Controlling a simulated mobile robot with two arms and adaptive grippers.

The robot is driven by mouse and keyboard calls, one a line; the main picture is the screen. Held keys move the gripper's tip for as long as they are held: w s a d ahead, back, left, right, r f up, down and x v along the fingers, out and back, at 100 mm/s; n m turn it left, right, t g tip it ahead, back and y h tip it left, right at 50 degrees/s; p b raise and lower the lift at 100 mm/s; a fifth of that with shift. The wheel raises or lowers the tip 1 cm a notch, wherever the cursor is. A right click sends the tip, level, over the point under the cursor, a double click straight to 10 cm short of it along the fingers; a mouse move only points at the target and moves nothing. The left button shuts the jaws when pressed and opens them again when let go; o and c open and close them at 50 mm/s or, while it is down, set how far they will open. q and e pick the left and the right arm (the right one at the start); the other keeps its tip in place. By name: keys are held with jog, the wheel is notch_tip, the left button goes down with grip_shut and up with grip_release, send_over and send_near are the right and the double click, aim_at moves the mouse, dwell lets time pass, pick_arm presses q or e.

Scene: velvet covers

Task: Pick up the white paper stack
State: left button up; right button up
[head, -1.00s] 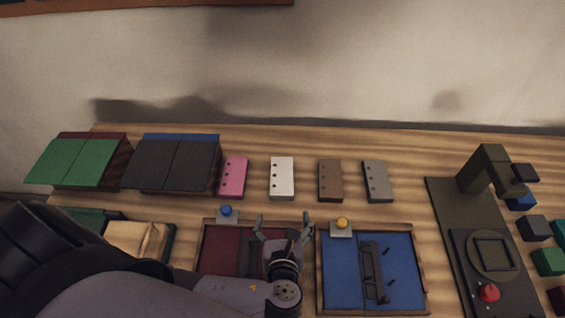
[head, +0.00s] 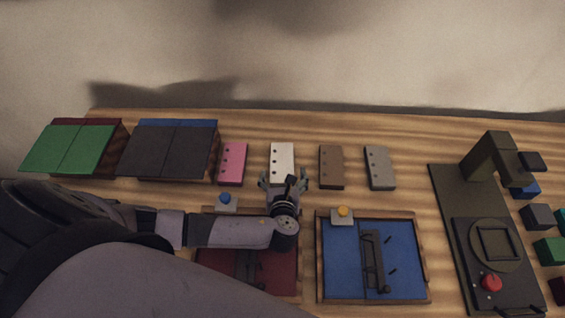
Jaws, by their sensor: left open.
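The white paper stack (head: 281,156) lies flat on the wooden table, a small upright rectangle with dark holes along its left side. It is between the pink stack (head: 232,163) and the brown stack (head: 331,167). My left gripper (head: 284,180) is at the near end of the white stack, its two fingers spread apart. The fingertips sit to either side of the stack's lower end; the gripper hides that end, and I cannot tell whether it touches. My right gripper is not in view.
A grey stack (head: 379,168) lies further right. Green covers (head: 70,149) and dark covers (head: 170,151) are at left. A maroon tray (head: 221,267) lies under my arm, a blue tray (head: 341,262) beside it. A dark press (head: 487,225) with a red button stands at right.

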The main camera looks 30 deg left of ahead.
aim_at(282, 163)
pick_arm(q)
jog(key=shift+a+r+p+x, duration=0.15)
jog(key=shift+p+x, duration=0.15)
jog(key=shift+x, duration=1.05)
jog(key=shift+a+r+p+x, duration=0.1)
jog(key=shift+p+x, duration=0.2)
jog(key=shift+x, duration=1.05)
jog(key=shift+d, duration=0.1)
jog(key=shift+c, duration=0.3)
jog(key=c, duration=1.4)
